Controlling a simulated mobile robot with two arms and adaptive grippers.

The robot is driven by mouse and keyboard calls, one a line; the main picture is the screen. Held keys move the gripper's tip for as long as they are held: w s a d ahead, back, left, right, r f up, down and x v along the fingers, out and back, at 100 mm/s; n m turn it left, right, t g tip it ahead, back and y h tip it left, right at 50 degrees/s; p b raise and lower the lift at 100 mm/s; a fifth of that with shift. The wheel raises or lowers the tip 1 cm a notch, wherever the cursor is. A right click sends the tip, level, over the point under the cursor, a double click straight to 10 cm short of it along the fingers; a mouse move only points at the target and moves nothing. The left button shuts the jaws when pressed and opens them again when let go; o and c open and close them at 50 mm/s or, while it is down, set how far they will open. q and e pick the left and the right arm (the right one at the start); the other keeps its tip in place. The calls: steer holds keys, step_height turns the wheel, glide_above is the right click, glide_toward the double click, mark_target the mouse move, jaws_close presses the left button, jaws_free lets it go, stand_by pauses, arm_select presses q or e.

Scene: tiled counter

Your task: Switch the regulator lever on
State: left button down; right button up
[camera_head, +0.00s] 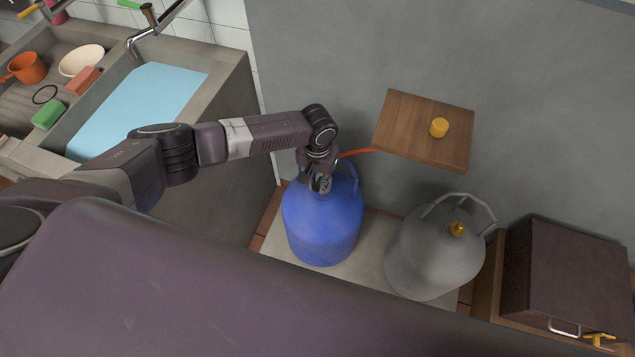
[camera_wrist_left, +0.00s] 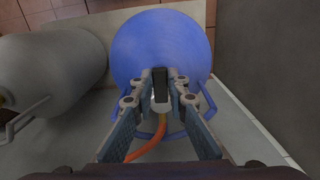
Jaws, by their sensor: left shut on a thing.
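A blue gas cylinder (camera_head: 322,228) stands on the floor below my left arm, and it also fills the middle of the left wrist view (camera_wrist_left: 160,45). My left gripper (camera_head: 320,184) is over the top of the cylinder, pointing down. In the left wrist view its fingers (camera_wrist_left: 160,92) are closed around the dark regulator lever (camera_wrist_left: 160,82). An orange hose (camera_wrist_left: 148,147) runs from the regulator area, which the fingers mostly hide. Whether the lever is on or off cannot be told. My right gripper is not in view.
A grey cylinder (camera_head: 432,253) with a yellow cap stands to the right. A wooden wall shelf (camera_head: 400,128) holds a yellow cylindrical object (camera_head: 439,127). A dark brown cabinet (camera_head: 565,275) is at the far right. A sink counter (camera_head: 222,90) is at the left.

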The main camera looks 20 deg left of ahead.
arm_select(q)
steer(key=shift+s+t+p, duration=0.35)
steer(key=shift+t+p, duration=0.25)
steer(key=shift+p, duration=1.2)
steer(key=shift+f+t+p, duration=0.4)
steer(key=shift+t+p, duration=0.2)
steer(key=shift+p, duration=0.05)
steer(key=shift+w+f, duration=0.1)
steer(key=c, duration=1.9)
jaws_free()
steer(key=v, duration=1.2)
steer(key=shift+a, duration=0.15)
